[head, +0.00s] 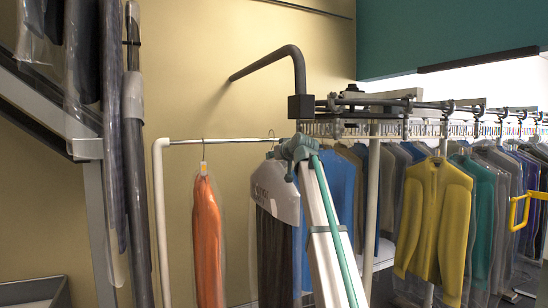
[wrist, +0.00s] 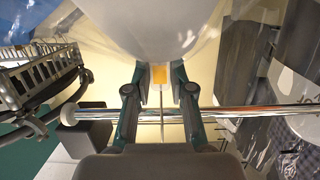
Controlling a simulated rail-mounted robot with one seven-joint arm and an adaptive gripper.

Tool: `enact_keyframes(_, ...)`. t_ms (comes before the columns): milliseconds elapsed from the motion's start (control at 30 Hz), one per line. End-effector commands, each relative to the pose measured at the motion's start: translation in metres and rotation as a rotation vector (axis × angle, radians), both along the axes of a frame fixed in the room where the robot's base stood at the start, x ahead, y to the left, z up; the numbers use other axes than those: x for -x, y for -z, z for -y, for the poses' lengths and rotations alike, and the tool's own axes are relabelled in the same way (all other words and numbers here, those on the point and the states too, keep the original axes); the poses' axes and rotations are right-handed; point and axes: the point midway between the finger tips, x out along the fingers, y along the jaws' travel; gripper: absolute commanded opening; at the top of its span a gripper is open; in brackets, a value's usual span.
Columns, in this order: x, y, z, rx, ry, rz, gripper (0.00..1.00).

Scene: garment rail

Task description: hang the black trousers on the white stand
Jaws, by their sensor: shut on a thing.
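The black trousers (head: 274,258) hang under a clear cover with a pale shoulder piece in the head view, beside an orange garment. The white stand (head: 160,215) has a chrome rail (head: 230,141); the rail also crosses the wrist view (wrist: 245,111). My gripper (head: 289,158) is at the right part of this rail, above the trousers. In the wrist view, my gripper (wrist: 160,88) is shut around a thin hanger hook (wrist: 162,118) by a yellow tag (wrist: 159,75). The hook crosses the rail in this view; whether it rests on the rail, I cannot tell.
The orange garment (head: 207,245) hangs on the stand's rail, left of the trousers. A crowded conveyor of garments, with a yellow jacket (head: 433,220) in front, fills the right side. A dark bent pipe (head: 275,60) comes from the wall above. Wrapped dark garments (head: 133,180) hang at left.

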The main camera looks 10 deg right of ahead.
Motion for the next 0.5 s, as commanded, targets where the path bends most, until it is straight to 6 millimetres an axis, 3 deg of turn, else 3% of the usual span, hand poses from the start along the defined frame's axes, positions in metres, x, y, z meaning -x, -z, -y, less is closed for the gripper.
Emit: enact_keyframes(500,0.0002,0.0092,0.0002,-0.001,0.0,0.004,0.0)
